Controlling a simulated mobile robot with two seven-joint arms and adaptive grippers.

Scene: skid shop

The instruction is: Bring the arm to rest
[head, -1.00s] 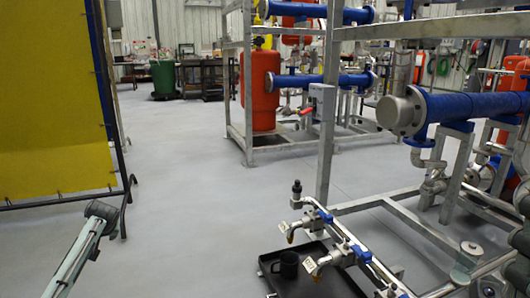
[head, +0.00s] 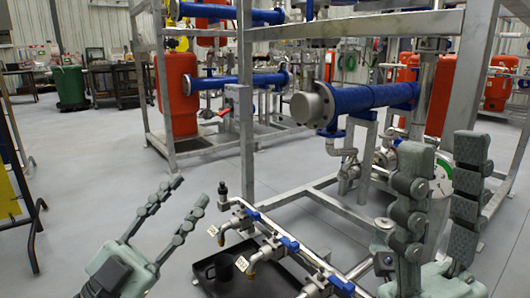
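My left gripper (head: 190,190) is in the lower left of the head view. Its two grey-green fingers point up and to the right, spread apart with nothing between them. My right gripper (head: 442,145) rises at the right side, close to the camera. Its two thick fingers point up, wide apart, and only pipework and floor in the background show between them. Neither gripper appears to hold anything.
A metal sampling line with blue-handled valves (head: 288,243) runs between my grippers. A skid frame (head: 245,110) with a blue pipe (head: 370,97) stands ahead. Grey floor (head: 90,165) is clear at left.

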